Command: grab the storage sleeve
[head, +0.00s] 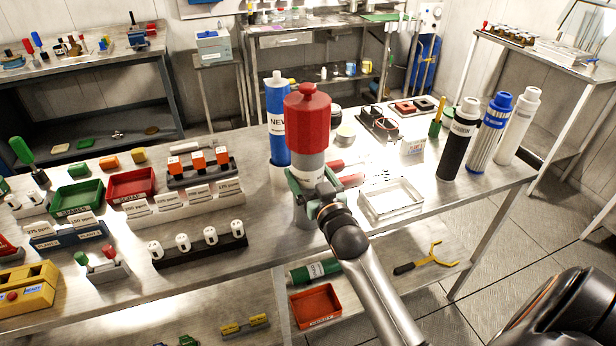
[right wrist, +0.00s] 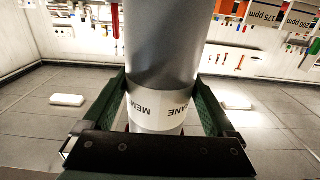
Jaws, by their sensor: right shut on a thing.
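My right gripper (head: 314,186) has green fingers and is shut around an upright grey cylinder (head: 312,165) with a tall red top, over the front edge of the middle table. In the right wrist view, the green fingers (right wrist: 163,95) stand on both sides of the grey cylinder (right wrist: 162,50), whose white label reads MEMBRANE. A blue tube (head: 278,105) marked NEW stands just behind it. A green tube (head: 314,271) with a white label lies on the lower shelf. No label that I can read says storage sleeve. My left gripper is not in view.
A clear tray (head: 391,199) lies to the right of the gripper. Black (head: 459,140), blue-striped (head: 489,133) and white (head: 517,127) cylinders stand at the table's right end. A black rack of white cartridges (head: 200,248) is to the left. A red bin (head: 316,305) sits below.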

